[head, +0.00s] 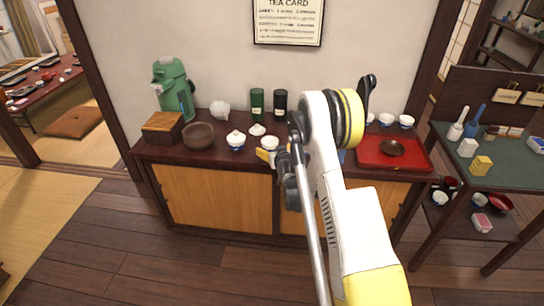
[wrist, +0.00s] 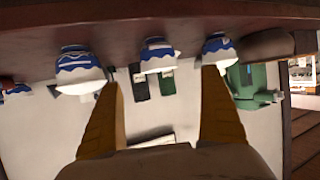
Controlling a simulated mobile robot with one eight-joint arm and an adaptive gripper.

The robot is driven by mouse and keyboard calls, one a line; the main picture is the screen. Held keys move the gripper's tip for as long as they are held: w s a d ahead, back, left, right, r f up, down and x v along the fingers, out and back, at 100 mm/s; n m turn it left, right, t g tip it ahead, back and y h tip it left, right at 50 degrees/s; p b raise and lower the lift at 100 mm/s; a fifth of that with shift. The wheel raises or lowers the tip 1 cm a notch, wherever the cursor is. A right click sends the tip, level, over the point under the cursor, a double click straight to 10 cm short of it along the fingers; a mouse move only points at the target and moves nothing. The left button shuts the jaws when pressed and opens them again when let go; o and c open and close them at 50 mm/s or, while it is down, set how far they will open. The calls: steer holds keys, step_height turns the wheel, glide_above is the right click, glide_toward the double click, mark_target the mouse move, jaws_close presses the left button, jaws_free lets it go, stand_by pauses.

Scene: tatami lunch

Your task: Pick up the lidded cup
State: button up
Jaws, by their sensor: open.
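A small blue-and-white lidded cup (head: 236,141) with a knobbed white lid stands on the dark sideboard top (head: 222,160). Two similar white-topped cups stand to its right, one farther back (head: 257,130) and one nearer my arm (head: 270,143); I cannot tell surely whether they have lids. The wrist view is upside down and shows three blue-and-white cups, at left (wrist: 78,70), middle (wrist: 157,55) and right (wrist: 218,48). My gripper (wrist: 161,78) is open and empty, the middle cup showing beyond the gap between its yellow fingers. In the head view my gripper (head: 267,156) is at the sideboard's front edge, partly hidden.
A brown bowl (head: 198,136), wooden box (head: 162,127) and green pot (head: 173,88) stand left of the cups. Dark green (head: 257,103) and black (head: 280,104) canisters stand behind. A red tray (head: 412,164) lies right of my arm. A green-topped side table (head: 510,172) stands farther right.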

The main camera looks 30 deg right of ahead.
steer(key=b, duration=0.1)
glide_toward(268, 142)
steer(key=shift+w+d+f, duration=0.1)
steer(key=shift+w+f, duration=0.05)
steer(key=shift+w, duration=0.6)
steer(key=b+x, duration=0.3)
steer(key=x, duration=0.1)
steer(key=shift+d+f, duration=0.2)
steer(key=shift+f, duration=0.1)
steer(key=shift+w, duration=0.4)
steer(key=shift+c, duration=0.3)
steer(key=c, duration=1.3)
